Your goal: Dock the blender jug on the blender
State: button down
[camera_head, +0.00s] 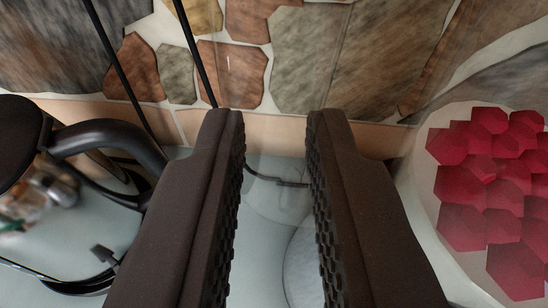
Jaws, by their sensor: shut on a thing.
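My gripper (275,125) has two dark brown fingers with ribbed inner pads, reaching forward from the bottom of the view. The fingers are shut on a clear, see-through thing that looks like the blender jug (275,195). Faint curved edges and a thin dark line show through it between the fingers. Its full outline, handle and base are hard to make out. I cannot pick out the blender with certainty. A black curved handle and round black part (110,140) stand at the left; I cannot tell what they belong to.
A pale round vessel (430,215) full of red faceted pieces (490,180) is close on the right. A stone-faced wall (300,60) with a tan ledge below it is ahead. Two thin black rods slant down at upper left. A blurred metallic item (45,190) is at left.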

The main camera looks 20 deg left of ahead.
jog(key=shift+f+b, duration=0.25)
jog(key=shift+b, duration=0.05)
jog(key=c, duration=1.6)
grip_release()
jog(key=shift+s, duration=0.1)
jog(key=v, duration=1.1)
jog(key=shift+b, duration=0.3)
jog(key=shift+f, duration=0.1)
